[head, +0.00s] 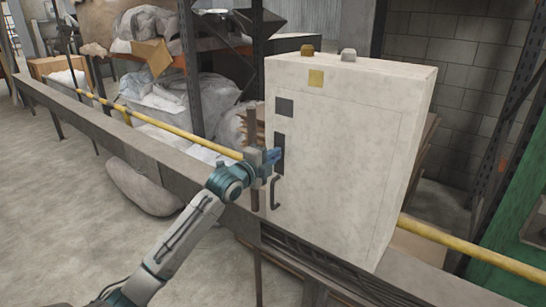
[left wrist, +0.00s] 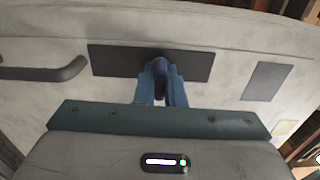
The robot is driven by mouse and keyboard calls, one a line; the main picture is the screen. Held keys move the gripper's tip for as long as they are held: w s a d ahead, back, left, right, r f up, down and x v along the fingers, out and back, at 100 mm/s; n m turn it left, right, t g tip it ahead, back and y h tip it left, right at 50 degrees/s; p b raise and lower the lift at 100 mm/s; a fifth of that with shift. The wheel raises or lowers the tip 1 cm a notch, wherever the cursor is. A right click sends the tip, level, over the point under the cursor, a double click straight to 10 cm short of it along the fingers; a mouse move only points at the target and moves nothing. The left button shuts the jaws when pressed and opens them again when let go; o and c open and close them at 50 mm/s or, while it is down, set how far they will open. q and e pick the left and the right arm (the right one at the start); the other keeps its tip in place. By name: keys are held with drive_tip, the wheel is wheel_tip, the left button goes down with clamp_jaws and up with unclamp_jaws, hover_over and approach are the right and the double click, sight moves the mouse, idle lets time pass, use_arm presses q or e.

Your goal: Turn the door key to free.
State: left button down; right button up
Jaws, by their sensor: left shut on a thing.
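A pale box cabinet (head: 345,150) with a door stands on the grey rail. A dark lock plate (head: 280,152) sits on the door's left part; it also shows in the left wrist view (left wrist: 110,61). My left gripper (head: 272,156) is at this plate. In the left wrist view its blue fingers are shut on the dark blue key (left wrist: 160,75), which stands out from the middle of the plate. The fingers hide part of the key, so its exact angle is hard to tell. My right gripper is in neither view.
A dark door handle (head: 274,193) is below the plate. A dark square (head: 284,107) is above it. A yellow square (head: 316,78) and two knobs, amber (head: 307,50) and grey (head: 348,55), are higher up. A yellow pipe (head: 470,250) runs behind the cabinet.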

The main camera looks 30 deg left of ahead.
use_arm(q)
drive_tip(key=c, duration=1.5)
unclamp_jaws()
